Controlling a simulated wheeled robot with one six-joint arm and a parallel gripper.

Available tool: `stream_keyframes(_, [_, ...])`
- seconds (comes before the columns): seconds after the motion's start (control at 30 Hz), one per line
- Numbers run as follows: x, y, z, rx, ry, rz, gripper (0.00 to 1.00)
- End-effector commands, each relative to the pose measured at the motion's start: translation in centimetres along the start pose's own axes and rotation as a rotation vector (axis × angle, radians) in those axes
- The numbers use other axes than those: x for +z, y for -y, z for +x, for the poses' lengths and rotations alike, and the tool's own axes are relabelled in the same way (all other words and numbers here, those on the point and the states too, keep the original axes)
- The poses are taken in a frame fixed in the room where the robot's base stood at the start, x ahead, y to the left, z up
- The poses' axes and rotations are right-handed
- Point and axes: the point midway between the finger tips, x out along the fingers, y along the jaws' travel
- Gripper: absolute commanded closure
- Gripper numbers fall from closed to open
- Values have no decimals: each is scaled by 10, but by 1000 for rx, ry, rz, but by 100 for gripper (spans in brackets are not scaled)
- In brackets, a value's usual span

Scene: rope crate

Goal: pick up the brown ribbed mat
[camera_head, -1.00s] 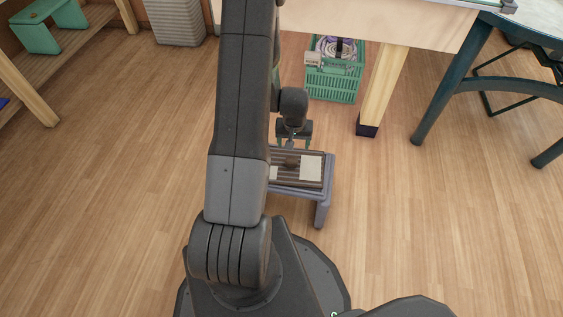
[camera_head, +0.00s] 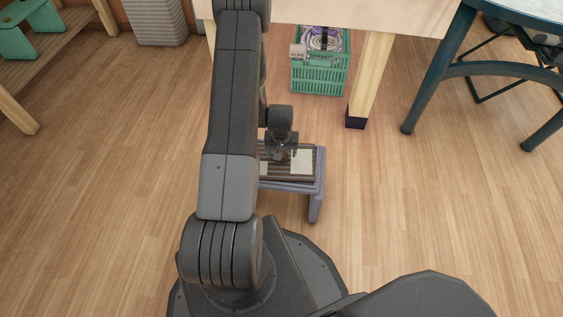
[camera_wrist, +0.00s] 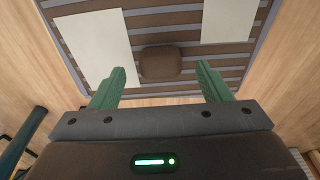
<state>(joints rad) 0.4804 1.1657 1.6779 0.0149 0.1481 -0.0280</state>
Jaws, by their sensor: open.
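The brown ribbed mat (camera_head: 284,175) lies on a low grey stool (camera_head: 315,205) in front of my base. In the wrist view the mat (camera_wrist: 172,34) shows dark brown ribs with grey strips between them. A small rounded brown block (camera_wrist: 160,63) sits at its middle; I cannot tell whether it is part of the mat. My gripper (camera_wrist: 161,72) is open, with its two green fingers apart on either side of the block. No contact shows. In the head view my gripper (camera_head: 281,153) hangs over the mat, and my arm hides its left side.
Two white sheets (camera_wrist: 94,48) (camera_wrist: 229,20) lie on the mat, left and right of the block. A green crate (camera_head: 320,80) with coiled rope stands behind, beside a wooden table leg (camera_head: 370,80). Floor around the stool is clear.

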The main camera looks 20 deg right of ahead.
Motion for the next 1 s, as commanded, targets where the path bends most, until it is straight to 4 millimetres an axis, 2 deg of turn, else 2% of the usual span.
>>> stream_keyframes(0.03, [0,1,13,0,1,0,29])
stream_keyframes(0.13, [1,0,24,0,2,0,29])
stream_keyframes(0.37, [0,0,25,0,0,-1,29])
stream_keyframes(0.47, [0,0,25,0,0,-1,45])
stream_keyframes(0.67, [0,0,25,0,0,-1,84])
stream_keyframes(0.7, [0,0,24,0,-1,-1,87])
stream_keyframes(0.87, [0,0,24,0,-1,-1,87])
stream_keyframes(1.0, [-2,0,14,0,-2,-1,87])
